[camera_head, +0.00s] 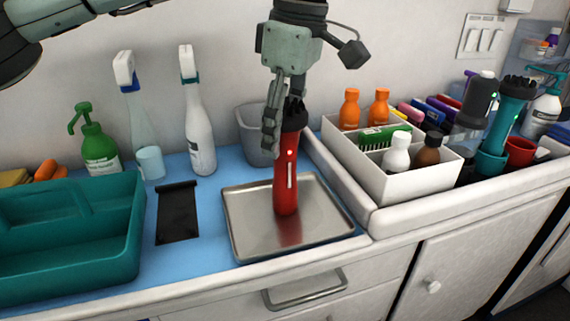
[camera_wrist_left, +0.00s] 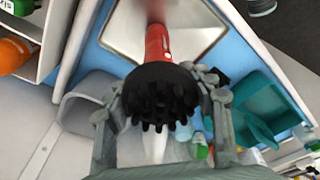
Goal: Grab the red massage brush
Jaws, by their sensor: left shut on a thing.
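The red massage brush (camera_head: 286,180) stands upright over the metal tray (camera_head: 245,225), with its black head at the top. Its lower end is at the tray's surface; I cannot tell whether it touches. My left gripper (camera_head: 284,118) points down from above, its fingers shut around the brush near the head. In the left wrist view the brush's black toothed head (camera_wrist_left: 160,95) sits between the fingers, with the red handle (camera_wrist_left: 157,44) running away toward the tray. The head partly hides the handle there. My right gripper is not in view.
A grey bin (camera_head: 256,140) stands just behind the tray. A white organizer (camera_head: 385,160) with several bottles is to the right. A teal caddy (camera_head: 120,225), a black mat (camera_head: 178,212) and spray bottles (camera_head: 199,125) are to the left.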

